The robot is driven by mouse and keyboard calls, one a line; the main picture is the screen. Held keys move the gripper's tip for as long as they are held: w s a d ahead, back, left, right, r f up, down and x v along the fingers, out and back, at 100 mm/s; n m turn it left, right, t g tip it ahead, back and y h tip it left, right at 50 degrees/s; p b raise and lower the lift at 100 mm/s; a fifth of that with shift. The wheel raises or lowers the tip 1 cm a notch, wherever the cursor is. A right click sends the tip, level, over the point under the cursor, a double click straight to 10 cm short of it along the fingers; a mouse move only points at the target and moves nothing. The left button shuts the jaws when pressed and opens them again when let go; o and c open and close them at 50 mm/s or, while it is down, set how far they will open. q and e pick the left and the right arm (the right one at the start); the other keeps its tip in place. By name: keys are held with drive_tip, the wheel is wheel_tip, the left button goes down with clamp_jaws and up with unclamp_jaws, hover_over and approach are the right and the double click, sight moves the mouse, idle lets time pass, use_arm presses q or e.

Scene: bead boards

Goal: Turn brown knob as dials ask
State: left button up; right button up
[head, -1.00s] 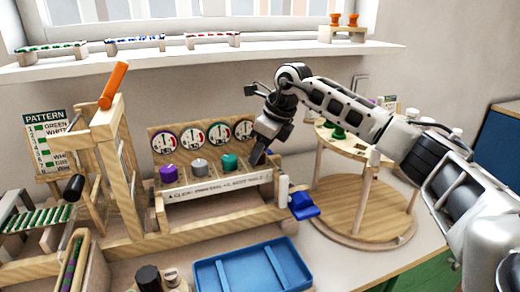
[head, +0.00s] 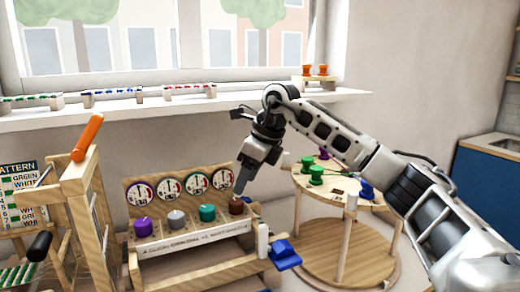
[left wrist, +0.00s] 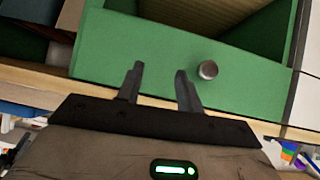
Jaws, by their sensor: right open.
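The brown knob (head: 236,206) sits at the right end of a row of knobs on a wooden dial stand (head: 200,265). Left of it are the teal knob (head: 207,212), grey knob (head: 177,218) and purple knob (head: 143,226). A round dial (head: 223,179) stands behind the brown knob, with several like it in the row; their needles are too small to read. My right gripper (head: 240,190) is open, pointing down just above the brown knob; I cannot tell whether it touches. My left gripper (left wrist: 157,85) is open and empty before a green drawer front (left wrist: 130,48).
A blue piece (head: 284,256) and a white post (head: 263,240) stand at the dial stand's right end. A round two-level wooden stand (head: 345,260) with coloured spools is further right. A wooden frame with an orange handle (head: 88,137) stands left. A shelf (head: 200,108) runs behind.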

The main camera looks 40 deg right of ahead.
drive_tip(key=v, duration=0.9)
drive_tip(key=shift+r, duration=0.15)
